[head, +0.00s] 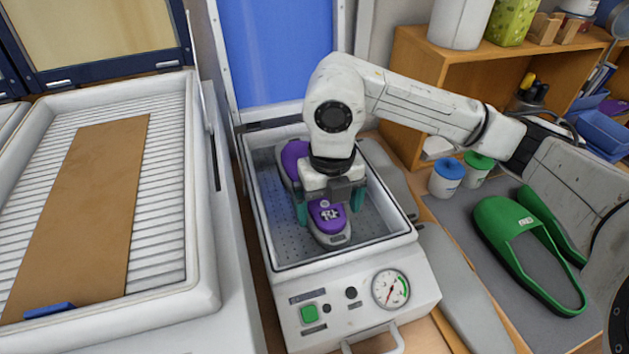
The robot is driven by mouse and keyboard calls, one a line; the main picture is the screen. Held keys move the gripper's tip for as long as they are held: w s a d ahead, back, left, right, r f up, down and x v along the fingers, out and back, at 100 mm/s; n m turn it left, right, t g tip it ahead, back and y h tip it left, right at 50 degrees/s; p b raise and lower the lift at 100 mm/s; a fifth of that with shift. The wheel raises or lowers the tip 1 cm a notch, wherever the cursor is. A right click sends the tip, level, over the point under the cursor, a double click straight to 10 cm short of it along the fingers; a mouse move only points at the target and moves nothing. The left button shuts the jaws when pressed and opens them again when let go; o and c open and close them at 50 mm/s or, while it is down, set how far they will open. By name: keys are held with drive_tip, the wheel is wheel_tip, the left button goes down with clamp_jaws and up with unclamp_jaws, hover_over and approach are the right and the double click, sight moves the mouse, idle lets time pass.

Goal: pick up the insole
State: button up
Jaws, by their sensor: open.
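A purple insole lies on a grey foot-shaped form inside the white forming machine (258,215). One end of the insole (294,158) shows behind my gripper, and the other end, with a white mark, shows in front of it. My gripper (329,208) is over the middle of the insole, pointing down. Its two green fingers are apart, one on each side of the insole. I cannot tell whether the fingers touch it. The gripper hides the insole's middle.
The machine's walls surround the gripper, and its blue lid (278,50) stands open behind. A ribbed tray with a brown sheet (85,205) is at left. Green slippers (515,245) lie on a grey mat at right, near two small lidded jars (447,178). Wooden shelves (410,75) stand behind.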

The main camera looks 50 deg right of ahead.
drive_tip(key=shift+c, duration=0.3)
drive_tip(key=c, duration=1.2)
drive_tip(key=shift+r, duration=0.15)
drive_tip(key=shift+r, duration=0.25)
wheel_tip(320, 180, up, 2)
drive_tip(key=s+r+b, duration=0.1)
drive_tip(key=s+r, duration=0.2)
drive_tip(key=s, duration=0.1)
drive_tip(key=s+a+r+b, duration=0.1)
drive_tip(key=s+r, duration=0.3)
drive_tip(key=s, duration=0.1)
drive_tip(key=s+a+r+b, duration=0.1)
drive_tip(key=s+r+b, duration=0.1)
drive_tip(key=s, duration=0.3)
drive_tip(key=shift+r, duration=0.65)
drive_tip(key=shift+w, duration=0.15)
